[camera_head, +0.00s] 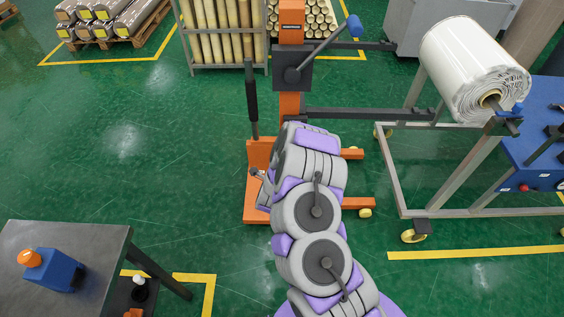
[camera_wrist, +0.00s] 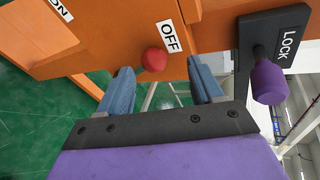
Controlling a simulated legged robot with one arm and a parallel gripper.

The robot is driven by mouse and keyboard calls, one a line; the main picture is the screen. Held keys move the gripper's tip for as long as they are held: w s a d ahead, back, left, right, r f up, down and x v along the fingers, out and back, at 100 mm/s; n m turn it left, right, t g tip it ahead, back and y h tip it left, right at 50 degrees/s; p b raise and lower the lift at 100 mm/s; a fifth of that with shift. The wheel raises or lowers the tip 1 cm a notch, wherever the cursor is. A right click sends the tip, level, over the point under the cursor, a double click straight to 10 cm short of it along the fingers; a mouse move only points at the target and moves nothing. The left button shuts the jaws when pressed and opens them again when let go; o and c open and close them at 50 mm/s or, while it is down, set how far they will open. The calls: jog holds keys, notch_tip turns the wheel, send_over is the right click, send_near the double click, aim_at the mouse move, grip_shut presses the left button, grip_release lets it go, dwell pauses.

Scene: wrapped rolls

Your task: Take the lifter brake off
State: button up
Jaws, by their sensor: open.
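The orange lifter (camera_head: 291,103) stands upright on the green floor in the head view, with my arm in front of its lower part. In the wrist view, a red ball knob (camera_wrist: 154,60) sits beside a white OFF label (camera_wrist: 171,38) on the orange body. An ON label (camera_wrist: 61,9) is at the upper left. A purple knob (camera_wrist: 268,82) sticks out below a black LOCK plate (camera_wrist: 284,36) at the right. My gripper (camera_wrist: 159,70) is open, its blue fingers on either side of the red knob. Contact cannot be told. The head view hides my gripper behind my arm.
A white wrapped roll (camera_head: 458,62) rests on a grey wheeled frame (camera_head: 403,190) at the right. Racked rolls (camera_head: 222,30) stand behind. The left floor is clear.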

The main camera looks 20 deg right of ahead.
jog(key=p+v, duration=1.2)
jog(key=v, duration=0.3)
jog(key=shift+s+d+r, duration=0.2)
jog(key=shift+s+r, duration=0.1)
dwell(1.3)
dwell(0.3)
jog(key=p+v, duration=0.8)
jog(key=v, duration=0.9)
jog(key=shift+p, duration=0.3)
jog(key=shift+s+a, duration=0.1)
jog(key=shift+a, duration=0.05)
jog(key=shift+c, duration=0.4)
